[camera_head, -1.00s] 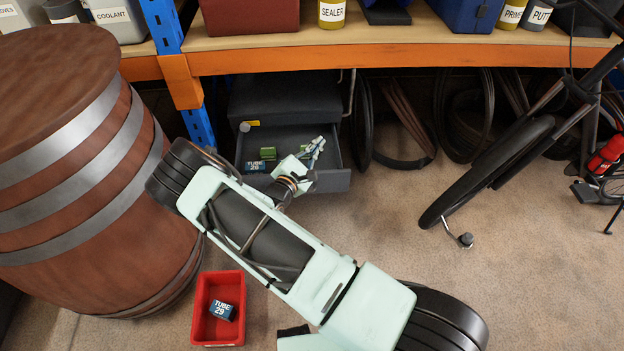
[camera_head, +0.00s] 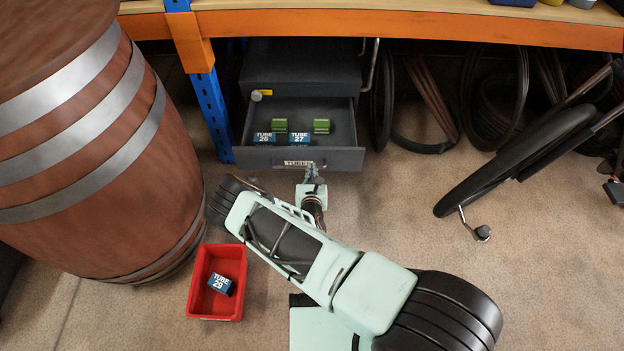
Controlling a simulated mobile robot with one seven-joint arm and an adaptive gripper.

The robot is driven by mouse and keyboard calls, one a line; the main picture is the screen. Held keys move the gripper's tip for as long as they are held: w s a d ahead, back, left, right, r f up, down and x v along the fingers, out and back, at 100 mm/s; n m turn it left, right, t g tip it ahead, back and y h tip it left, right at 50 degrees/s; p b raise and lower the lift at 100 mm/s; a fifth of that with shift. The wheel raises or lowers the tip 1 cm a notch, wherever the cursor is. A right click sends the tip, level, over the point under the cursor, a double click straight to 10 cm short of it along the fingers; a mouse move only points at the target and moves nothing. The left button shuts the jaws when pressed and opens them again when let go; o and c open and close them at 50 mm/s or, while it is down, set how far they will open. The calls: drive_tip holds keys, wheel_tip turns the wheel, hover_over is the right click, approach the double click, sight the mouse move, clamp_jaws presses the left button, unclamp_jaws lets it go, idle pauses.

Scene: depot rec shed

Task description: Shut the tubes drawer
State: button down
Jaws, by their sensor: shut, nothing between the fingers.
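The tubes drawer (camera_head: 345,158) is a dark grey drawer, pulled open from a grey cabinet (camera_head: 300,68) under the workbench. Its front carries a pale label reading TUBES. Inside lie two blue boxes, TUBE 26 (camera_head: 265,138) and TUBE 27 (camera_head: 299,138), and two green boxes (camera_head: 279,125), (camera_head: 321,126). My gripper (camera_head: 311,171) is shut and empty, just in front of the drawer front near its label. I cannot tell whether its fingertips touch the front.
A red bin (camera_head: 206,308) on the floor holds a blue box, TUBE 29 (camera_head: 221,284). A large barrel (camera_head: 90,190) stands at left, beside a blue rack post (camera_head: 208,115). Tyres (camera_head: 430,105) and a bicycle wheel (camera_head: 530,150) are at right.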

sight(312, 151)
drive_tip(key=x, duration=0.2)
drive_tip(key=b+x, duration=0.1)
drive_tip(key=x, duration=0.2)
drive_tip(key=shift+w+r+b, duration=0.25)
drive_tip(key=shift+w+b, duration=0.15)
drive_tip(key=shift+w, duration=0.05)
drive_tip(key=shift+w+r, duration=0.1)
drive_tip(key=shift+w, duration=0.4)
drive_tip(key=shift+w, duration=0.15)
